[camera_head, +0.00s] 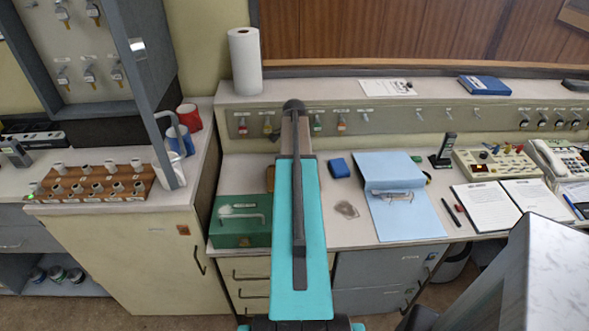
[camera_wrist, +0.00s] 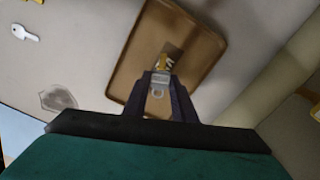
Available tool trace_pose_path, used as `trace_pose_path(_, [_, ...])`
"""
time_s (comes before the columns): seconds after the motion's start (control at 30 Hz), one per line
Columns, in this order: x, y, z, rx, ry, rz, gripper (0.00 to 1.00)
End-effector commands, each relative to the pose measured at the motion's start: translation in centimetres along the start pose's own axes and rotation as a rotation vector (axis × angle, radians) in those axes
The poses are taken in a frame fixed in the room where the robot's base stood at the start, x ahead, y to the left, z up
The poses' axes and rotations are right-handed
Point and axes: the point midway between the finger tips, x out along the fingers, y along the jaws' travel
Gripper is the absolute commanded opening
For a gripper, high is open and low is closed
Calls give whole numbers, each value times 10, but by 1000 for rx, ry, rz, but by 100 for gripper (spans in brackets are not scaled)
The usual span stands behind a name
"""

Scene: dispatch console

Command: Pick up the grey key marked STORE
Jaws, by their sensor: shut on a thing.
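In the wrist view my gripper (camera_wrist: 161,86) is shut on a small grey key (camera_wrist: 161,76). A ring shows at its near end and a yellow part shows beyond the fingertips. No STORE marking can be read on it. It is over a brown tray (camera_wrist: 127,68); I cannot tell whether it touches the tray. In the head view my teal arm hides the gripper and the key, and only an edge of the tray (camera_head: 270,178) shows beside the arm.
In the wrist view a white key (camera_wrist: 25,33) and a clear flat item (camera_wrist: 58,101) lie left of the tray. In the head view a green box (camera_head: 240,232) stands left of my arm. A key rail (camera_head: 385,122) runs behind.

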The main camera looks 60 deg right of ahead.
Motion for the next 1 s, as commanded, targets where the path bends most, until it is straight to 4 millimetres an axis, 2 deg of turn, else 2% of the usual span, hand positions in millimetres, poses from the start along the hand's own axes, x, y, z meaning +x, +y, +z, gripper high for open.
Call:
trace_pose_path(0.6, [-25,0,1,-1,0,0,6])
trace_pose_path(1.0, [-27,0,1,-1,0,0,6])
